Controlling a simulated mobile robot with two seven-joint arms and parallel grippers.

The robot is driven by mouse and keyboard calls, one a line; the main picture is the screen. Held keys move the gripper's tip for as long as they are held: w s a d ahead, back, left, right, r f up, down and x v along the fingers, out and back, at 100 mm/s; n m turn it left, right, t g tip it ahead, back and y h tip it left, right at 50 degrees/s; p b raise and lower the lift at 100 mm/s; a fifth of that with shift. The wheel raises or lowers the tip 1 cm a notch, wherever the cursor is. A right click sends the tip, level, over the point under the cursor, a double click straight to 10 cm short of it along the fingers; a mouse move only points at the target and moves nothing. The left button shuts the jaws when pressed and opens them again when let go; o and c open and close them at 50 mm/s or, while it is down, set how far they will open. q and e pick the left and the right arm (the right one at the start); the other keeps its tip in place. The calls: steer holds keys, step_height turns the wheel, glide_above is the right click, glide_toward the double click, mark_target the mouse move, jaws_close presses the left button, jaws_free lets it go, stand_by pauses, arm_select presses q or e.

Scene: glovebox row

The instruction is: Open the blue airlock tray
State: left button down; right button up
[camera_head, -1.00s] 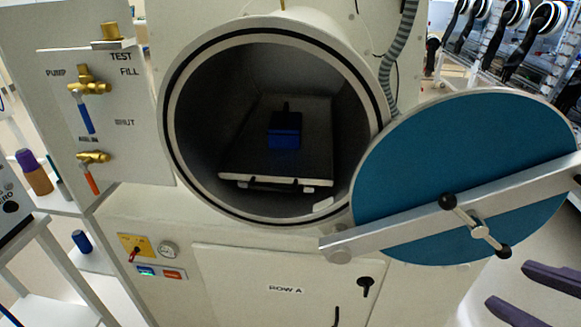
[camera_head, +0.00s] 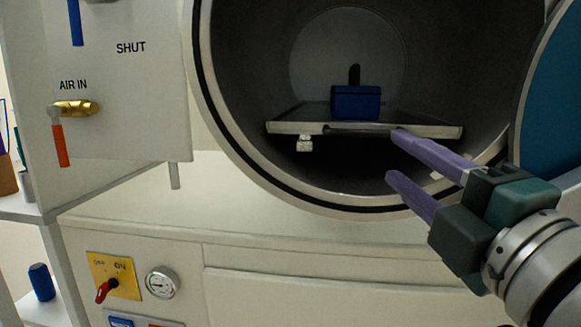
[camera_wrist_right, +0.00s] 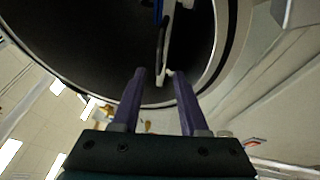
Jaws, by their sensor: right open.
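The airlock tray (camera_head: 285,127) is a flat plate with a pale front edge and a dark handle bar along it, inside the round open chamber. A blue block (camera_head: 356,102) with a dark upright knob sits on it. My right gripper (camera_head: 393,155) is open and empty at the chamber mouth, its purple fingers pointing at the right part of the tray's front edge. In the right wrist view, the tray edge (camera_wrist_right: 166,50) runs toward the gap between my fingertips (camera_wrist_right: 158,75); I cannot tell whether they touch it. My left gripper is out of view.
The chamber's round rim (camera_head: 250,175) surrounds the tray. The open teal door (camera_head: 556,110) stands at the right, close to my right arm.

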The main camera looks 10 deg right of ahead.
mark_target(366, 135)
steer(key=b+x, duration=0.1)
steer(key=x, duration=0.8)
steer(key=shift+w+r, duration=0.1)
steer(key=shift+w, duration=0.2)
jaws_close()
stand_by(1.1)
